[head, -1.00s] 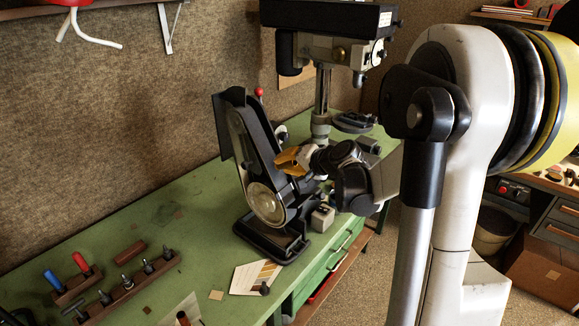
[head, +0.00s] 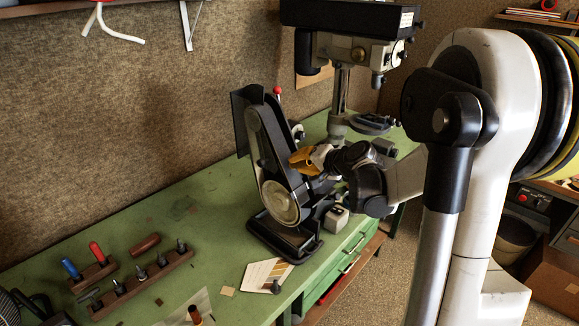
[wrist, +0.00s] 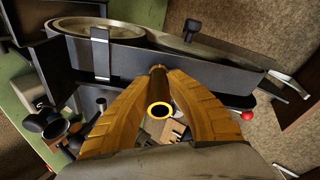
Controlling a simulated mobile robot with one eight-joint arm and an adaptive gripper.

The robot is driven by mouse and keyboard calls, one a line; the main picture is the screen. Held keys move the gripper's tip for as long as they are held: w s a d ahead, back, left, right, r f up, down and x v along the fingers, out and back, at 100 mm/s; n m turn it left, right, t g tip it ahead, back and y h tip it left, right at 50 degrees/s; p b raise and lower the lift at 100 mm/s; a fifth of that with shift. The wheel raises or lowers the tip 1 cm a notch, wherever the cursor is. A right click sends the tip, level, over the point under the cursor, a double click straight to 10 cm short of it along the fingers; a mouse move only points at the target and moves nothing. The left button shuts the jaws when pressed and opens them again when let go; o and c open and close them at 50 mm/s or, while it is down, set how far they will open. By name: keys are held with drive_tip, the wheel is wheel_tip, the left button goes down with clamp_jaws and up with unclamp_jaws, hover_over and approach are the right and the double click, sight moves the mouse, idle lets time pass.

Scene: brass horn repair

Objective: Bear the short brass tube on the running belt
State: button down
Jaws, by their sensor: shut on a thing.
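The belt grinder (head: 268,150) stands tilted on the green bench, with a black frame and a round pale wheel at its lower end. My gripper (head: 300,160) is at its right side, close to the slanted belt arm. In the wrist view, my gripper (wrist: 160,88) has its orange-brown fingers shut on the short brass tube (wrist: 160,110). The tube's open, bright-rimmed end faces the camera and its far end points at the grinder's dark side (wrist: 200,62). I cannot tell whether the tube touches the belt. The tube is hidden in the head view.
A drill press (head: 350,50) stands behind the grinder. A small grey block (head: 337,217) sits close to its base. The bench middle is fairly clear.

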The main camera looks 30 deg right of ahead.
sight(308, 160)
drive_tip(key=shift+w+a+f+b, duration=0.25)
drive_tip(key=shift+w+f+b, duration=0.15)
drive_tip(key=shift+w, duration=0.15)
idle(0.4)
drive_tip(key=shift+b, duration=0.55)
idle(1.4)
drive_tip(key=v, duration=0.2)
drive_tip(key=p+v, duration=0.1)
drive_tip(key=v, duration=0.1)
drive_tip(key=p+v, duration=0.1)
drive_tip(key=v, duration=0.1)
drive_tip(key=shift+w+d+r, duration=0.25)
drive_tip(key=shift+d, duration=0.15)
drive_tip(key=shift+s+d+r+p, duration=0.15)
drive_tip(key=shift+s+r+p, duration=0.05)
drive_tip(key=shift+s+p, duration=0.2)
